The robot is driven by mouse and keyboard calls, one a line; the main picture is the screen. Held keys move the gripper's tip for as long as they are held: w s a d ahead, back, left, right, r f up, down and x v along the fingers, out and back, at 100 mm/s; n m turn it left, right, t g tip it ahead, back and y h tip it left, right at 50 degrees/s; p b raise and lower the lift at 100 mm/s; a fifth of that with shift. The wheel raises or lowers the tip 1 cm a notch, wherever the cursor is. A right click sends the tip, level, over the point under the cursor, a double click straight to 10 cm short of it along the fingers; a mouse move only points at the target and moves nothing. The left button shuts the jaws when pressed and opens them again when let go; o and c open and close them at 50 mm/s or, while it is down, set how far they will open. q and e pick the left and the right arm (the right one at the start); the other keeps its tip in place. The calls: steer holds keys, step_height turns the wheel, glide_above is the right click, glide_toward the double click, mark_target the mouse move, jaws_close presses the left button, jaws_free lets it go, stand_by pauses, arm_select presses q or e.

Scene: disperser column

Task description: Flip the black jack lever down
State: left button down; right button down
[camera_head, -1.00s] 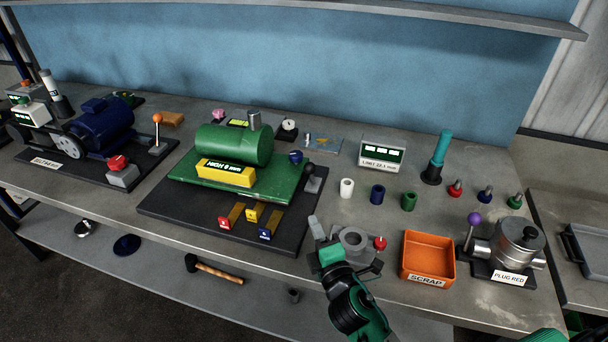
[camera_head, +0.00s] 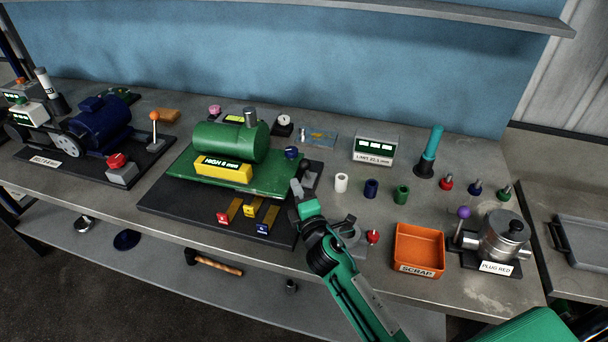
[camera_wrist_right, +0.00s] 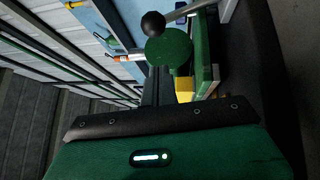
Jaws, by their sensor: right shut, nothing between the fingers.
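The black jack lever shows in the right wrist view as a black ball knob (camera_wrist_right: 153,23) on a metal rod, just beyond my fingers. In the head view its small mount (camera_head: 313,176) stands at the right end of the black base plate, beside the green machine (camera_head: 232,142); the knob is hard to make out there. My right gripper (camera_head: 297,190) is shut and empty, with its tips close to the lever's mount. Its dark fingers show in the wrist view (camera_wrist_right: 155,88). I cannot tell whether it touches the lever. My left gripper is out of view.
Red, yellow and blue tagged blocks (camera_head: 249,211) lie in front of the machine. White, blue and green sleeves (camera_head: 371,188) stand to the right. The orange scrap bin (camera_head: 418,249) is farther right.

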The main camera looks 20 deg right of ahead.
mark_target(307, 164)
steer(key=shift+w+d+r+p, duration=0.25)
steer(key=shift+w+d+p, duration=0.2)
steer(key=shift+w+d, duration=0.85)
steer(key=r+p, duration=0.1)
steer(key=p, duration=0.1)
steer(key=w+d+r+m+g+p, duration=0.1)
steer(key=p, duration=0.2)
steer(key=shift+w, duration=0.15)
steer(key=shift+w+d+r+p, duration=0.4)
steer(key=shift+w+p, duration=0.1)
steer(key=shift+p, duration=0.25)
steer(key=w+d+r, duration=0.1)
steer(key=w+d, duration=0.3)
steer(key=w, duration=0.2)
steer(key=shift+b, duration=0.35)
